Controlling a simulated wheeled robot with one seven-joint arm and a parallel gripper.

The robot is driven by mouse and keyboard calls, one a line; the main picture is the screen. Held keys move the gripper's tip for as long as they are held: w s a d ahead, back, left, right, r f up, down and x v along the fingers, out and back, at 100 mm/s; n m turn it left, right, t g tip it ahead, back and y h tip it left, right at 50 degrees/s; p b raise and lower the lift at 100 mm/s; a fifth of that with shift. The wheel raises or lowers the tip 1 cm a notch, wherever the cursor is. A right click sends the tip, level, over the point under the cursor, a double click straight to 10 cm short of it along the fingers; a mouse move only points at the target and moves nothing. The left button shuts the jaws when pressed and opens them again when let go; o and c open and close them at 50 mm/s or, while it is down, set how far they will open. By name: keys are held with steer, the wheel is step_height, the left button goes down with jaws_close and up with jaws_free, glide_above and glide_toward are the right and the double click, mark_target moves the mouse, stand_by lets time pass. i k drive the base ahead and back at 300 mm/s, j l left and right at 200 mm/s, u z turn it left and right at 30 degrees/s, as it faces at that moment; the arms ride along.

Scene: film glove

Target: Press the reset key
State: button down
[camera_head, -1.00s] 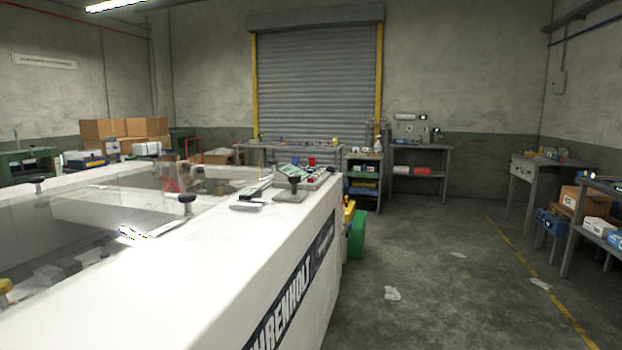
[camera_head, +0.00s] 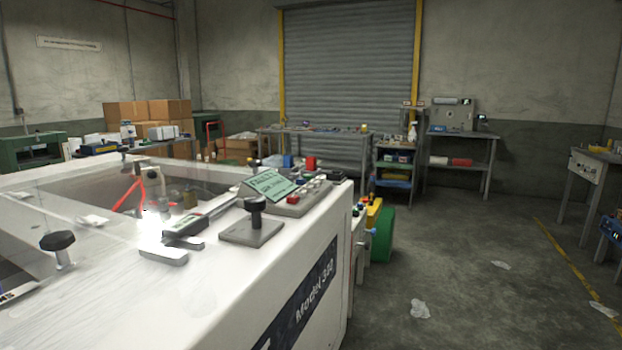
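A grey control panel (camera_head: 301,200) sits on the far right corner of the white machine (camera_head: 225,300). It carries a tilted green display (camera_head: 271,184), a red button (camera_head: 292,199) and several small keys (camera_head: 316,185). Another red part (camera_head: 311,163) stands behind the display. The key labels are too small to read, so I cannot tell which one is the reset key. My gripper is not in view.
A black knob on a plate (camera_head: 254,222) and a grey and black latch (camera_head: 180,232) sit in front of the panel. A clear cover (camera_head: 110,200) lies to the left. Open floor (camera_head: 460,270), with scraps of litter (camera_head: 420,309), runs along the machine's right side.

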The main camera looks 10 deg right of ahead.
mark_target(292, 200)
steer(key=i+l, duration=0.35)
steer(key=i+l+u, duration=0.1)
steer(key=i+l, duration=0.2)
steer(key=l, duration=0.2)
steer(key=i+l, duration=0.35)
steer(key=i+l+u, duration=0.1)
steer(key=i+l, duration=0.2)
steer(key=l, duration=0.25)
